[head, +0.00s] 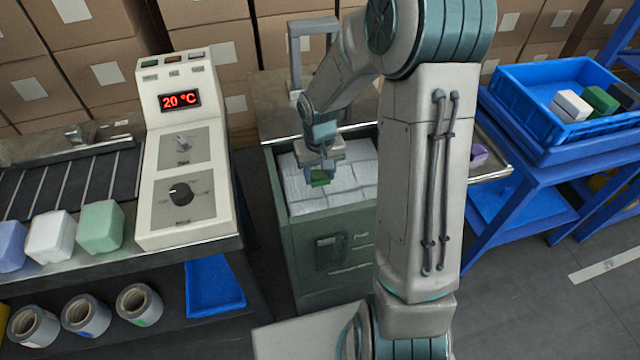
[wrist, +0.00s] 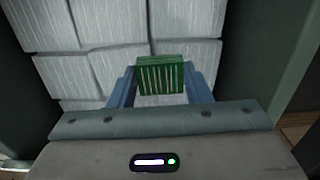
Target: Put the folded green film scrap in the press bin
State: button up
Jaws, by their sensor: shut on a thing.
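My gripper (head: 321,172) is shut on the folded green film scrap (head: 320,178). In the wrist view the scrap (wrist: 160,78) sits between the two blue fingers, a ribbed green block. The press bin (head: 285,215) is the dark green open-topped box in the middle of the head view. White bundles (head: 340,185) fill it in a layer below its rim. The scrap is over these white bundles, inside the bin's outline; I cannot tell whether it touches them.
A control panel (head: 185,160) reading 20 °C and a conveyor (head: 65,190) with several wrapped blocks stand at the left. A grey metal frame (head: 295,50) rises behind the bin. A blue tray (head: 535,110) with blocks stands at the right.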

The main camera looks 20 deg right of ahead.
aim_at(319, 184)
jog(key=shift+a+f+b, duration=0.1)
jog(key=shift+f+b, duration=0.2)
jog(key=shift+f, duration=1.75)
jog(key=shift+f, duration=0.1)
jog(key=o, duration=1)
jog(key=shift+c, duration=0.2)
notch_tip(319, 184, up, 12)
jog(key=shift+r+p, duration=0.1)
jog(key=shift+p, duration=0.9)
jog(key=s+r+t, duration=0.1)
jog(key=s+r, duration=0.4)
jog(key=s, duration=0.4)
jog(key=s+r+t, duration=0.1)
jog(key=s+r, duration=0.4)
jog(key=s, duration=0.4)
jog(key=shift+s, duration=0.35)
